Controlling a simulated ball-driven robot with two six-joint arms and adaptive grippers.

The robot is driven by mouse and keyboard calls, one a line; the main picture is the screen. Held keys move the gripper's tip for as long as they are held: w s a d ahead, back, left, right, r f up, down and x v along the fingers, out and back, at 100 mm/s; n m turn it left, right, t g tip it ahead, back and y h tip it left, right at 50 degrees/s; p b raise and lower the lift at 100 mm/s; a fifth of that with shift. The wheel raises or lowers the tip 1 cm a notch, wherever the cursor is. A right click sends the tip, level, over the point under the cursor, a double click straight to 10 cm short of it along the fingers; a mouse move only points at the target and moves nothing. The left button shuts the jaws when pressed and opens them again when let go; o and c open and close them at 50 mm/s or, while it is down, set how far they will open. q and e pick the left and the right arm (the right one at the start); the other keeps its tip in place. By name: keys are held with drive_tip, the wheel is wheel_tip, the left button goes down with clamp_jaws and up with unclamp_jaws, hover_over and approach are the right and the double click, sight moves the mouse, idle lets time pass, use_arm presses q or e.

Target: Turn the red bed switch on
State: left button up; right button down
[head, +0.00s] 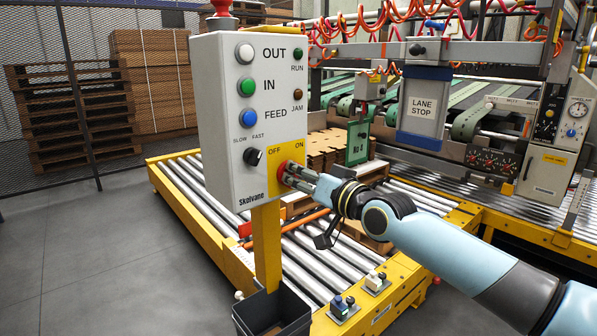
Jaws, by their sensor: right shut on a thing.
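A grey control box (222,120) stands on a yellow post. Low on its face is the red bed switch (282,171) on a yellow plate marked OFF and ON. My right gripper (289,174) reaches in from the right and is shut on the red switch. Its fingers cover part of the switch, so the exact position of the switch is hard to tell. My left gripper is not in view.
Above the switch are white OUT, green IN and blue FEED buttons and a black slow/fast knob (253,157). A roller bed (310,262) with a yellow frame lies behind. A dark bin (272,312) stands at the post's foot. Grey floor (90,250) is clear at left.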

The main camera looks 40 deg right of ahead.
sight(288, 124)
drive_tip(key=shift+f+m, duration=0.1)
drive_tip(key=shift+m, duration=2)
drive_tip(key=shift+p, duration=0.3)
drive_tip(key=c, duration=1.3)
unclamp_jaws()
drive_tip(key=shift+d, duration=0.1)
wheel_tip(288, 124, up, 10)
drive_tip(key=shift+r, duration=0.1)
